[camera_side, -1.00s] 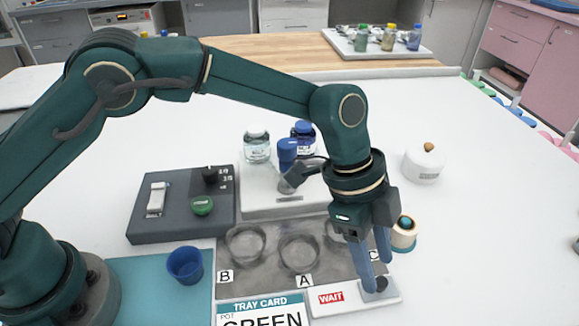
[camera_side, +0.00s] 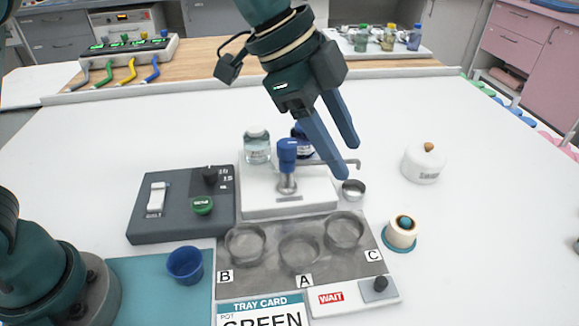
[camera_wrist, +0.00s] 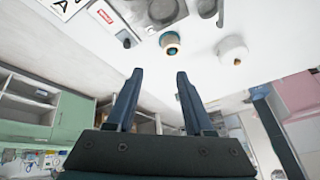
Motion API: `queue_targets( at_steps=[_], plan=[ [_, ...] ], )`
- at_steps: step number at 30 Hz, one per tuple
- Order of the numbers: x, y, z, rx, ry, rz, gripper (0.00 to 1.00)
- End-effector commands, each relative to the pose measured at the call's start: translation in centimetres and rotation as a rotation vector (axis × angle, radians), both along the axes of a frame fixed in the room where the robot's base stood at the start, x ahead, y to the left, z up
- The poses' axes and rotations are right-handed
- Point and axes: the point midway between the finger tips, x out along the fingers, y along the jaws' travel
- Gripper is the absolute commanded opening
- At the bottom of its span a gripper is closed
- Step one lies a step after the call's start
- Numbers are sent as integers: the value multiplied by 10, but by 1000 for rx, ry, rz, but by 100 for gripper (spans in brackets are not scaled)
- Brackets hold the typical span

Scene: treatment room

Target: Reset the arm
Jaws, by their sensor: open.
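My gripper (camera_side: 350,163) is raised above the table, its two blue-grey fingers apart and nothing between them. In the side view it hangs in front of the back of the white stand, over the area right of the blue-topped dispenser (camera_side: 287,155). In the wrist view my gripper (camera_wrist: 158,75) also shows open and empty, with fingers spread toward the table edge. The grey tray (camera_side: 270,275) holds round dishes at B (camera_side: 245,244), A (camera_side: 299,253) and C (camera_side: 344,230). A WAIT panel (camera_side: 345,300) with a black knob (camera_side: 380,284) lies at the tray's front right.
A dark control box (camera_side: 140,225) with a green button (camera_side: 202,205) stands left. A blue cup (camera_side: 185,265) stands on a teal mat (camera_side: 135,270). A cream-and-teal pot (camera_side: 402,232) and a white lidded jar (camera_side: 424,163) stand right.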

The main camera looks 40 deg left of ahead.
Motion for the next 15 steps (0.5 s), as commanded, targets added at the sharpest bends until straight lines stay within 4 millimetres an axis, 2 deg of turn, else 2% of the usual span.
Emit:
queue_targets(
  at_steps=[1, 6, 11, 15],
  plan=[
    [-3, 17, 15, -6, -20, 56, 53],
    [-25, 68, 43, -15, -47, 260, 53],
    [-56, 112, 52, -32, -54, 477, 53],
    [-88, 145, 46, -55, -52, 687, 53]
  ],
)
